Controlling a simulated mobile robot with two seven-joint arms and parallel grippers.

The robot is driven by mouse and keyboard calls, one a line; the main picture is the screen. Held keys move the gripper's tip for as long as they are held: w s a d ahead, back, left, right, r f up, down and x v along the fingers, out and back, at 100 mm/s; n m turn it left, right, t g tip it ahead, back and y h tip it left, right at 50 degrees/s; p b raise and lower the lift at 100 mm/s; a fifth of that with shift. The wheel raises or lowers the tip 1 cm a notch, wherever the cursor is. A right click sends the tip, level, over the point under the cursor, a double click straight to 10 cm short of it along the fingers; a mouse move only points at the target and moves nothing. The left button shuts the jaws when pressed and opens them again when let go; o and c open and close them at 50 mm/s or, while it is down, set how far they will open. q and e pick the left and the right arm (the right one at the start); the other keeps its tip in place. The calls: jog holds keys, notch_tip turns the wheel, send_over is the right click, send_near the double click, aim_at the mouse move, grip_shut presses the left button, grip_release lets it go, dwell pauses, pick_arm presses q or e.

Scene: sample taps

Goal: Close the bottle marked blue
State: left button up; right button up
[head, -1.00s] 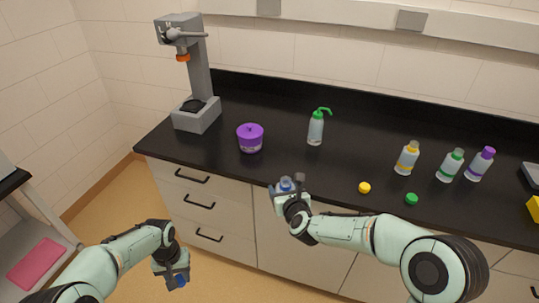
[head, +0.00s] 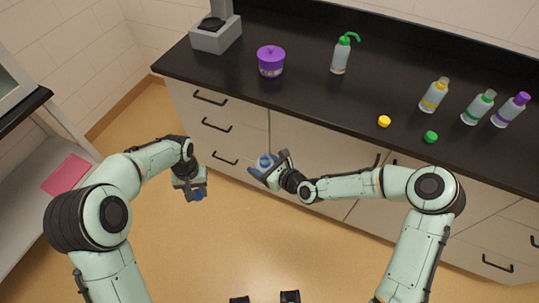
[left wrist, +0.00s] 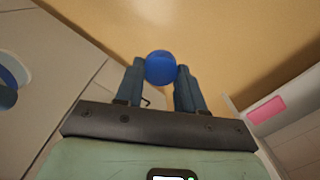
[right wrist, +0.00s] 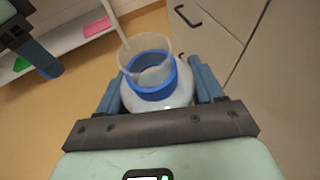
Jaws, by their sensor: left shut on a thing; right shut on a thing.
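The bottle marked blue (right wrist: 160,88) is in my right gripper (head: 268,168). In the right wrist view it has a blue band around its neck and an open, uncapped mouth. The gripper's fingers are shut on its sides, away from the counter. My left gripper (head: 196,195) is shut on a blue cap (left wrist: 160,68), which shows between its fingertips in the left wrist view. In the head view the cap is left of the bottle and lower in the picture, apart from it. Part of the bottle is hidden by the right gripper.
The black counter (head: 310,95) carries a purple tub (head: 271,60), a green-topped wash bottle (head: 341,55), a yellow cap (head: 384,121), a green cap (head: 431,137) and yellow (head: 434,95), green (head: 478,107) and purple (head: 510,110) bottles. Drawers are below. The floor (head: 215,250) between my arms is clear.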

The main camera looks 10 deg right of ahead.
dwell(0.3)
pick_arm(q)
jog(key=w+d+r+n, duration=0.3)
jog(key=w+d+r, duration=0.35)
jog(key=d, duration=0.35)
notch_tip(320, 180, up, 10)
jog(key=f+n, duration=0.1)
jog(key=n, duration=0.2)
send_over(264, 157)
jog(key=shift+r+t, duration=0.25)
jog(key=shift+t, duration=0.15)
jog(key=shift+f, duration=2)
jog(key=shift+f, duration=0.15)
jog(key=shift+f, duration=0.75)
jog(key=shift+s+f, duration=0.1)
jog(key=shift+f, duration=0.5)
